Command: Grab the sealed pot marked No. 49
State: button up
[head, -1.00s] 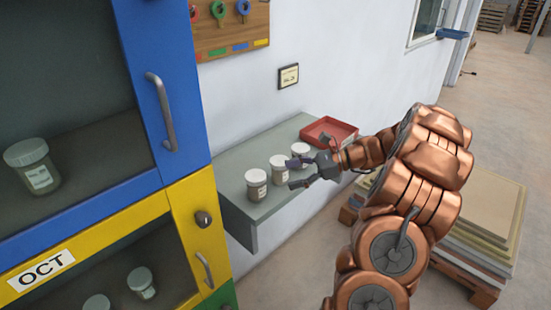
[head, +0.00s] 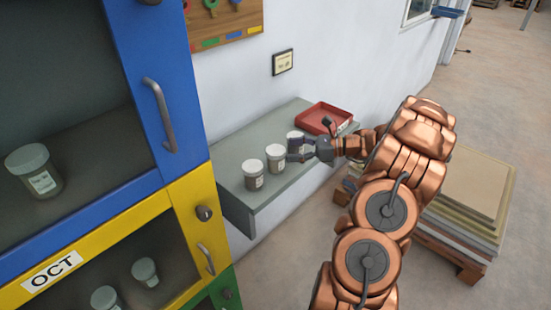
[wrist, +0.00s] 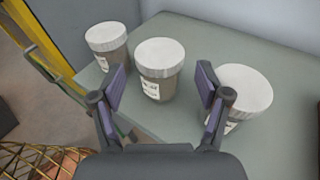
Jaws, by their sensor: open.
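Three pots with white lids and white labels stand in a row on a grey wall shelf (head: 226,194). They are the near pot (head: 253,176), the middle pot (head: 276,160) and the far pot (head: 294,137). The label numbers are too small to read. My gripper (head: 298,151) is open and empty beside the far pot, partly covering it. In the wrist view, the middle pot (wrist: 160,72) appears ahead between the open fingers (wrist: 161,82). Another pot (wrist: 108,42) is at the left, and one (wrist: 245,88) is at the right, partly behind the right finger.
A red tray (head: 322,117) sits at the shelf's far end. A blue and yellow cabinet (head: 186,208) marked OCT stands at the left, with more pots (head: 35,170) inside. Stacked boards on a pallet (head: 470,205) stand on the floor at the right.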

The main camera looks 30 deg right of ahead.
aim_at(279, 150)
jog(key=p+x, duration=0.1)
jog(key=x, duration=0.5)
jog(key=shift+p, duration=0.4)
jog(key=shift+s, duration=0.1)
jog(key=shift+c, duration=0.2)
jog(key=c, duration=0.9)
